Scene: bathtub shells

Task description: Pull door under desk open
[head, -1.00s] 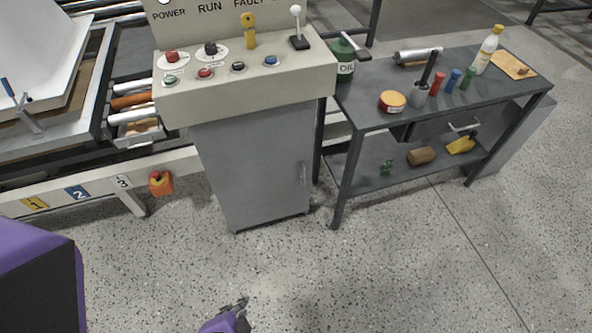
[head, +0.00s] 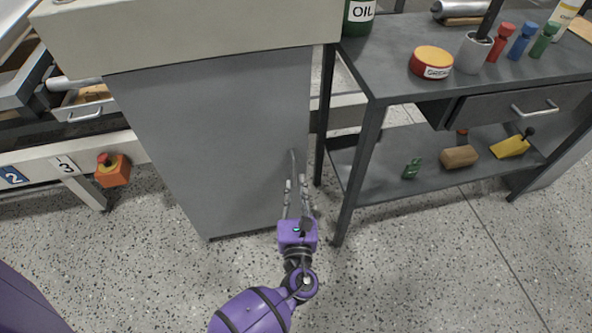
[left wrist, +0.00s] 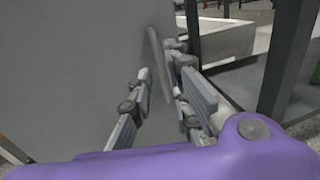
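The grey cabinet door (head: 215,130) under the control desk (head: 190,32) looks shut. Its upright bar handle (head: 293,162) is near the door's right edge. My left gripper (head: 296,184) is at the handle's lower part, its fingers apart. In the left wrist view, the handle (left wrist: 156,52) runs between the two fingers of the left gripper (left wrist: 160,72), with a gap visible to the left finger. Whether the right finger touches the handle I cannot tell. My right gripper is not in view.
A dark workbench (head: 395,60) stands right of the cabinet, its near leg (head: 356,180) close to my left gripper. It bears a tin (head: 431,62), bottles and other items. The speckled floor (head: 150,230) before the door is clear.

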